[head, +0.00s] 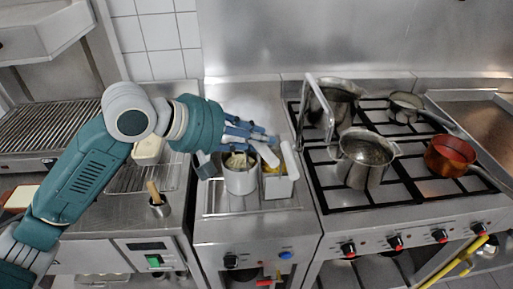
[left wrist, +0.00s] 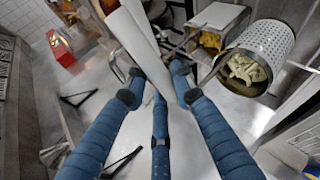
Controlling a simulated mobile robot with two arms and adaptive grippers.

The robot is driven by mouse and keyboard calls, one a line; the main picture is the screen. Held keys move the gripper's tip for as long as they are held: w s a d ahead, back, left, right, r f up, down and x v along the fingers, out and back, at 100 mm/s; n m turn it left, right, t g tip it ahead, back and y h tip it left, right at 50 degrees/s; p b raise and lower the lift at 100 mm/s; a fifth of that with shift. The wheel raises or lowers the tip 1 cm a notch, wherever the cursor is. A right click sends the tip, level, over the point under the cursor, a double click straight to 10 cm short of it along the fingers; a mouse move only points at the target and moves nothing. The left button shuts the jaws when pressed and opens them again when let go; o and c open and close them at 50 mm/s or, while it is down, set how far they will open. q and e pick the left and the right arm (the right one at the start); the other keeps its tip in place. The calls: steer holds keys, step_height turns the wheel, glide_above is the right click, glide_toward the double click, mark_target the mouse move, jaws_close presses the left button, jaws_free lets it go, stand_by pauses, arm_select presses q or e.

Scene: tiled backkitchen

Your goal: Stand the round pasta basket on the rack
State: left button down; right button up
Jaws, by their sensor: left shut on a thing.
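The round pasta basket (head: 240,182), a pale metal cylinder with pasta inside, is upright over the cooker at the middle of the head view. In the left wrist view its perforated wall (left wrist: 262,38) and pasta show at upper right. My left gripper (head: 262,137) is above it, its blue fingers shut on a pale handle, which I take to be this basket's; the join is hard to see. The wire rack (head: 122,181) lies on the counter to the left, partly hidden by my arm. My right gripper is not in view.
A squarish basket (head: 279,188) with yellow pasta stands close to the right of the round one. A white block (head: 147,150) is at the rack's back. A holder (head: 159,207) with a wooden handle is in front. Pots (head: 366,162) crowd the stove at right.

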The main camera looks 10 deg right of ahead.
arm_select(q)
step_height(320, 180, down, 3)
steer(key=shift+f, duration=0.2)
steer(key=c, duration=1.4)
jaws_free()
steer(key=shift+f, duration=0.15)
steer(key=shift+c, duration=0.2)
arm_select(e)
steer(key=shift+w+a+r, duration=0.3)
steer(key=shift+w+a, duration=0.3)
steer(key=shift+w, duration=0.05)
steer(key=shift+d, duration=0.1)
arm_select(q)
steer(key=b+v, duration=0.2)
steer(key=v, duration=1)
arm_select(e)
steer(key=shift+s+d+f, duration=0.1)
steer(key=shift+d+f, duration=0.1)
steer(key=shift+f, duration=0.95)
